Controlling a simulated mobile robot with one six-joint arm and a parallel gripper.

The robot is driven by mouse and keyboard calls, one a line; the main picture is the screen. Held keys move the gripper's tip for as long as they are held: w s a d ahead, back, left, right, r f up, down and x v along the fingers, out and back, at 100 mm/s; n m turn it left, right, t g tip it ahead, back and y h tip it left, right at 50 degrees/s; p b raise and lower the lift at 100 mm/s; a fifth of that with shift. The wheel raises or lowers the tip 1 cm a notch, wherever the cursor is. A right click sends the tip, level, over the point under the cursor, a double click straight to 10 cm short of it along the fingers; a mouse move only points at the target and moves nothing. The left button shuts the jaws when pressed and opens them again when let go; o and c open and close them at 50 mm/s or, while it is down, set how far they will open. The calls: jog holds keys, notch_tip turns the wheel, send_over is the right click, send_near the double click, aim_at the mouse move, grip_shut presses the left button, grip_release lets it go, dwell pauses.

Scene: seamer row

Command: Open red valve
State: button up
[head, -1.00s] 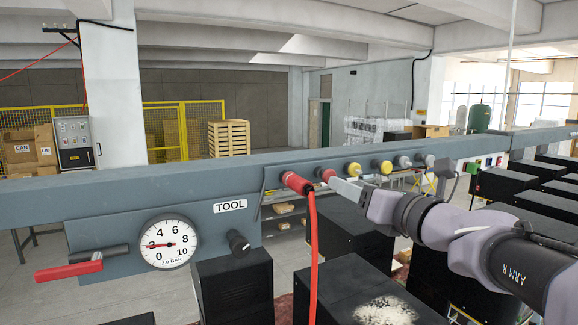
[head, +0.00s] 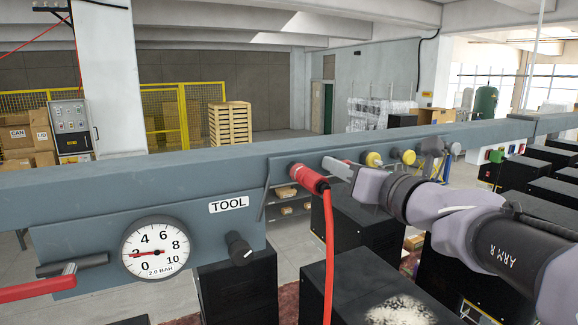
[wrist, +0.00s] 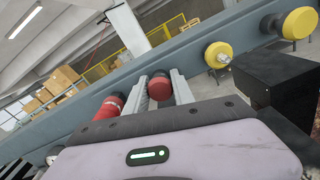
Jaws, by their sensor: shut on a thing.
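A red-handled lever valve (head: 38,287) sits left of the gauge in the head view, its handle pointing left and partly cut off by the picture edge. My gripper (head: 337,167) is well to its right, at the row of fittings. In the wrist view, the gripper (wrist: 159,88) has its two fingers on either side of a round red cap (wrist: 159,86) and is shut on it. In the head view that cap is mostly hidden behind the fingers. A red coupling (head: 309,178) with a red hose is just left of the fingers; it also shows in the wrist view (wrist: 109,106).
The blue-grey rail (head: 150,172) runs across the view. A gauge (head: 156,250) under it reads about 2, beside a TOOL label (head: 229,204) and black knob (head: 239,246). Yellow fittings (head: 374,159) lie to the right. Black boxes (head: 230,292) stand below.

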grip_shut()
dwell(0.9)
jog(key=shift+s+d, duration=0.25)
jog(key=shift+s, duration=0.4)
jog(key=o, duration=0.9)
grip_release()
